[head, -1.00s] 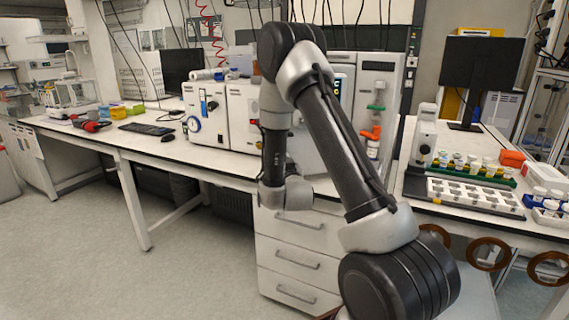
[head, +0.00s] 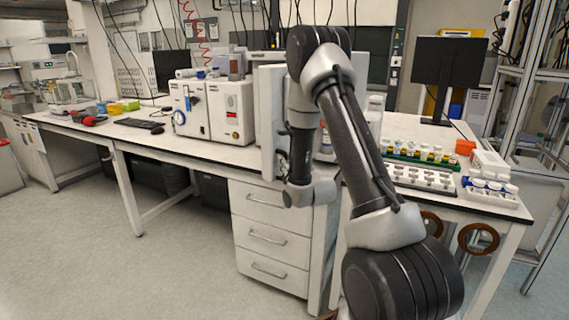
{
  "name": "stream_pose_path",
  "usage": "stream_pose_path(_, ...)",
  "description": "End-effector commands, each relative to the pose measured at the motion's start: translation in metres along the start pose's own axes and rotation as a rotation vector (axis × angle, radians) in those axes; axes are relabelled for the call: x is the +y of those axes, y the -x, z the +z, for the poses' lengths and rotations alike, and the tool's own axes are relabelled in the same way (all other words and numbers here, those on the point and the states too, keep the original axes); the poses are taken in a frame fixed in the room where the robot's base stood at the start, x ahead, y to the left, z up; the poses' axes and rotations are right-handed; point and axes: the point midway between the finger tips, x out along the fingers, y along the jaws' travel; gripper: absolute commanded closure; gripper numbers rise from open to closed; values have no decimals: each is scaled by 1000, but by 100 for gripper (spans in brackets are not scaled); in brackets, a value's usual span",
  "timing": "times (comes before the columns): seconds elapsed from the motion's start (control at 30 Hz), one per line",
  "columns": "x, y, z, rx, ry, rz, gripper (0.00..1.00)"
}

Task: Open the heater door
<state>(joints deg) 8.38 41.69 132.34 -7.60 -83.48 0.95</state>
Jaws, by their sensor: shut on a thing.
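The heater stands on the bench behind my arm, and most of its body is hidden. A tall pale panel, which looks like the heater door (head: 269,105), stands swung out towards me, just left of my arm. My gripper (head: 284,146) is at the lower right edge of this door, above my wrist. It is shut on what seems to be the door's handle. The handle and fingertips are small and mostly hidden, so the exact grip cannot be made out.
White instruments (head: 207,108) stand left of the door. A drawer cabinet (head: 268,235) is below the bench. To the right are a white vial rack (head: 422,178), a green rack of vials (head: 428,163) and a monitor (head: 448,75). The floor at left is clear.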

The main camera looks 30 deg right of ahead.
Motion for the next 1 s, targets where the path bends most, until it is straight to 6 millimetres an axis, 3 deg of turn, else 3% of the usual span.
stream_pose_path(0.03,3,-3,-11,28,-2,6,100)
stream_pose_path(0.57,5,-3,-11,28,-2,10,100)
stream_pose_path(0.6,5,-3,-11,28,-2,10,83)
stream_pose_path(0.7,5,-4,-11,29,-1,9,65)
stream_pose_path(1.0,2,-4,-11,28,0,3,65)
